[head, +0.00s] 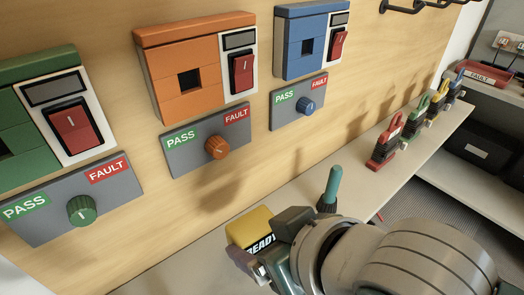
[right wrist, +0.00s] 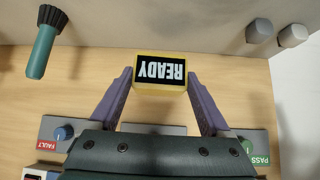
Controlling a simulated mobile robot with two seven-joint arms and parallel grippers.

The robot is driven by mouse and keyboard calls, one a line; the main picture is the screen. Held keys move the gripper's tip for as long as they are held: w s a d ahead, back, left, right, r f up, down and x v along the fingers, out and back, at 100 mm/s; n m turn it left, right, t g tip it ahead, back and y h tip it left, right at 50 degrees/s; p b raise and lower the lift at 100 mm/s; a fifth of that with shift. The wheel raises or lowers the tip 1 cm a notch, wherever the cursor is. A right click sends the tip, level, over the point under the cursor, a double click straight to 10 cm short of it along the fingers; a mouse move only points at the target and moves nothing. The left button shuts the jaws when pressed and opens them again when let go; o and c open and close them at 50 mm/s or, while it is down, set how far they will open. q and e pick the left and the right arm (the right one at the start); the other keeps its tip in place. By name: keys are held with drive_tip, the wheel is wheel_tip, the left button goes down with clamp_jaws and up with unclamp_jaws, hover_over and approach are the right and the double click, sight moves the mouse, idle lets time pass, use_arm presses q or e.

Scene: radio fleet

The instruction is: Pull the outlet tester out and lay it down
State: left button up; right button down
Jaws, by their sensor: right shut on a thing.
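The outlet tester is a yellow block with a black READY label (head: 252,228), at the bottom middle of the head view over the pale shelf. My right gripper (head: 254,262) is shut on it. In the right wrist view the tester (right wrist: 160,68) sits between the two purple fingers of the right gripper (right wrist: 158,82), its label upside down. It is apart from the orange socket box (head: 176,62), the blue socket box (head: 306,45) and the green socket box (head: 38,70). I cannot tell whether it touches the shelf. My left gripper is not in view.
A teal-handled tool (head: 332,186) stands upright beside my right wrist. PASS/FAULT plates with knobs, such as the orange knob (head: 216,147), are under the boxes.

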drive_tip(key=shift+r+p, duration=0.1)
drive_tip(key=shift+p, duration=0.2)
wheel_tip(320, 180, down, 7)
drive_tip(key=b, duration=0.5)
unclamp_jaws()
drive_tip(key=shift+s+d+r, duration=0.2)
drive_tip(key=shift+r, duration=0.05)
drive_tip(key=p+v, duration=0.3)
drive_tip(key=v, duration=0.6)
drive_tip(key=shift+p, duration=0.35)
